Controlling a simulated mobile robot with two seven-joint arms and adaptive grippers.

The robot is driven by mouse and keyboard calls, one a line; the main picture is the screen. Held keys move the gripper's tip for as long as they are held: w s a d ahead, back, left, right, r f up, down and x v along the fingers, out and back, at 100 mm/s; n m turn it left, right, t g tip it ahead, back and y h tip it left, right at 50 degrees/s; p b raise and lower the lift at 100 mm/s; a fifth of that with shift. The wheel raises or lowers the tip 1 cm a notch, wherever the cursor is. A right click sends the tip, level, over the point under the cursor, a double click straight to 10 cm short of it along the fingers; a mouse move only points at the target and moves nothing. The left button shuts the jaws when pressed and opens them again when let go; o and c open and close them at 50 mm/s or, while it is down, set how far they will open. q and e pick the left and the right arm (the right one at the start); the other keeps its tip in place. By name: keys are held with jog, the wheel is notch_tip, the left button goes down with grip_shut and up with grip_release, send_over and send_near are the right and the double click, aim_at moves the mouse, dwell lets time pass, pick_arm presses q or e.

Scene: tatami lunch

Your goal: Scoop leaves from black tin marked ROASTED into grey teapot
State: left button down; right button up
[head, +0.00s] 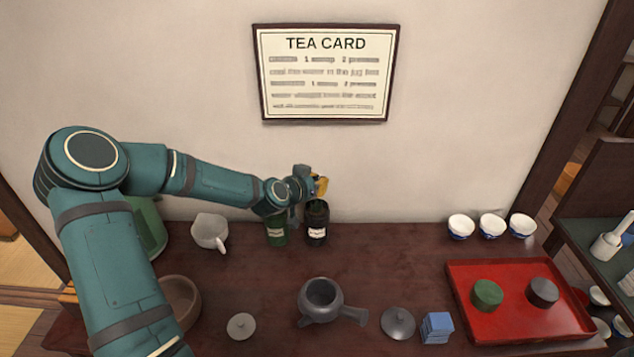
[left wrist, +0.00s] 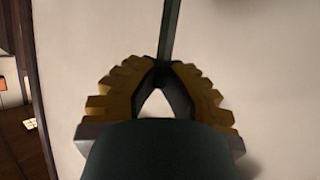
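The black tin (head: 317,225) stands open near the wall, with a white label too small to read. The grey teapot (head: 320,296) stands without its lid near the table's front middle, its handle pointing right. My left gripper (head: 318,186) is just above the black tin's mouth. In the left wrist view its fingers (left wrist: 161,72) are closed on a thin dark green strip (left wrist: 169,30), which looks like a scoop's handle. The scoop's far end and any leaves are hidden. My right gripper is in neither view.
A green tin (head: 277,230) stands close left of the black one, beside a white pitcher (head: 208,230). A grey lid (head: 398,323) and a blue block (head: 437,327) lie right of the teapot. A red tray (head: 515,320) holds green and black lids. Three cups (head: 491,226) stand behind it.

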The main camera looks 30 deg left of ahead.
pick_arm(q)
jog(key=shift+r, duration=0.2)
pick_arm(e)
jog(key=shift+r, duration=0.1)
pick_arm(q)
jog(key=shift+r+p, duration=1.6)
jog(key=shift+r, duration=0.7)
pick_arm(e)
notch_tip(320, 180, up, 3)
